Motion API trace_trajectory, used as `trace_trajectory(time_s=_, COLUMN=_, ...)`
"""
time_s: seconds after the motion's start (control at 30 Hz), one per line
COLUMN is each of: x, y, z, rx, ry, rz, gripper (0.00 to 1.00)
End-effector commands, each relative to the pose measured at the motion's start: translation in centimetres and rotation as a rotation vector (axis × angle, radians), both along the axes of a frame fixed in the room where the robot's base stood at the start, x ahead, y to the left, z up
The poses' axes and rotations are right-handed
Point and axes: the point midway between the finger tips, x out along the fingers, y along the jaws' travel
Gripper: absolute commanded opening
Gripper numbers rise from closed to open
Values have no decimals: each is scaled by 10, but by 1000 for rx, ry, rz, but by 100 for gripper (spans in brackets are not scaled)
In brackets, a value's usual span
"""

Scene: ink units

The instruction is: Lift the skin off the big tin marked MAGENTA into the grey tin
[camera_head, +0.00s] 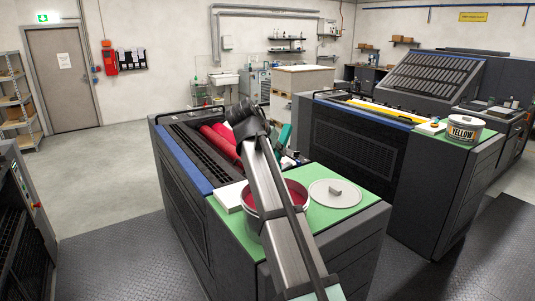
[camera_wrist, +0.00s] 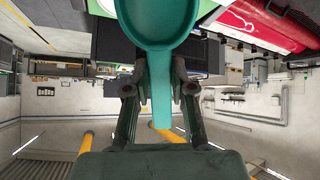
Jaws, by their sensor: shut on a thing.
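My gripper (camera_wrist: 160,78) is shut on the handle of a teal scoop-like tool (camera_wrist: 163,112). The tool's round, shallow bowl fills the top middle of the wrist view; no ink shows on the part in view. In the head view a teal part (camera_head: 284,136) shows just right of my dark wrist; the fingertips are hidden there. A big open tin with magenta-red ink (camera_head: 294,194) stands on the near green top, partly behind my arm. Its label is hidden. A round grey lid with a handle (camera_head: 337,194) lies right of it. I cannot make out the grey tin.
A white pad (camera_head: 229,198) lies left of the big tin. Red rollers (camera_head: 217,140) lie in the press behind. A YELLOW tin (camera_head: 463,130) stands on the green top of the right-hand press. My arm crosses over the big tin. Floor at left is clear.

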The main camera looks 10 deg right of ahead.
Motion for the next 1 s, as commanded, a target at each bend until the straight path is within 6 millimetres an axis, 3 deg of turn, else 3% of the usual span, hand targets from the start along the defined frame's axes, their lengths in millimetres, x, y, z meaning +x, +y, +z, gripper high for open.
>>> trace_trajectory(time_s=0.37, x=2, y=0, z=-10, rx=-51, ry=-52, rz=11, gripper=0)
trace_trajectory(time_s=1.0, x=-7, y=6, z=-84, rx=-50, ry=-50, rz=11, gripper=0)
